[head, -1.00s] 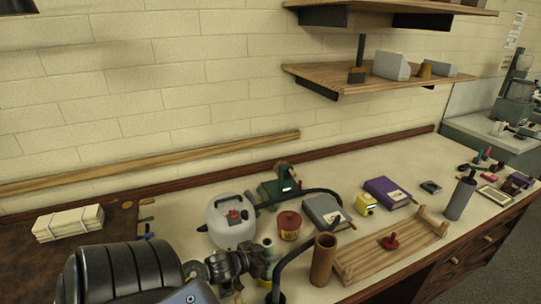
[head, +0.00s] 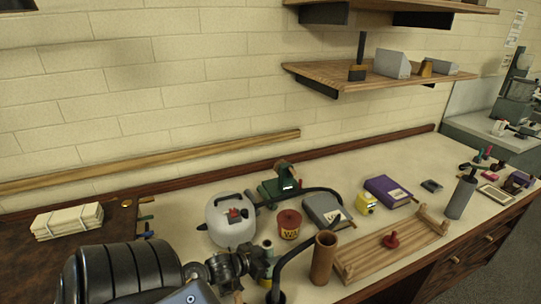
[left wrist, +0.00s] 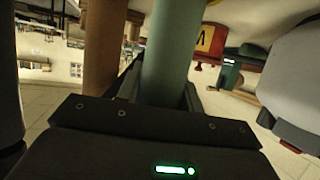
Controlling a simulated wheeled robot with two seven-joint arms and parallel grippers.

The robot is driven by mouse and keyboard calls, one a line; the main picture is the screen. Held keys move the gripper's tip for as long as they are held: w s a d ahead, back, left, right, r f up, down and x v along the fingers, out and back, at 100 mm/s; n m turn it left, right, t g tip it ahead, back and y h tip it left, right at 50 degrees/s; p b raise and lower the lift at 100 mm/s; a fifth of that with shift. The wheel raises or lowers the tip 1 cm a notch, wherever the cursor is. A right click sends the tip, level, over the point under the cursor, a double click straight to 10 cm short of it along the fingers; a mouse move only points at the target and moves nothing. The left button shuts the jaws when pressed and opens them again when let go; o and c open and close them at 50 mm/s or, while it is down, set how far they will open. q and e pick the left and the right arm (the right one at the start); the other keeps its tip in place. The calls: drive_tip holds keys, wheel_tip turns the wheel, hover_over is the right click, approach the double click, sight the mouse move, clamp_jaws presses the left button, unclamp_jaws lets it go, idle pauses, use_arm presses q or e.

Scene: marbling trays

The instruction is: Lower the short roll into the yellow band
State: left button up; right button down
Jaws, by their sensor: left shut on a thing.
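My left gripper (head: 262,264) is shut on a green roll with a pale top end (head: 267,243), near the front of the bench. In the left wrist view the green roll (left wrist: 165,55) stands between the jaws, and its far end is out of frame. In the head view the gripper hides part of its side. A small yellowish patch (head: 265,283) shows just below the roll; I cannot tell whether it is the yellow band, or whether the roll touches it. My right gripper is not in view.
A brown upright tube (head: 323,258) stands close right of the roll. A grey kettle-like container (head: 228,225) and a red tin with a yellow label (head: 289,225) stand behind. A wooden rack (head: 370,262) lies to the right.

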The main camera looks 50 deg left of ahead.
use_arm(q)
drive_tip(key=shift+f+b, duration=0.3)
drive_tip(key=shift+f, duration=0.25)
idle(0.4)
drive_tip(key=o, duration=1.1)
drive_tip(key=shift+b+v, duration=0.85)
drive_tip(key=shift+v, duration=4.55)
drive_tip(key=shift+r, duration=0.1)
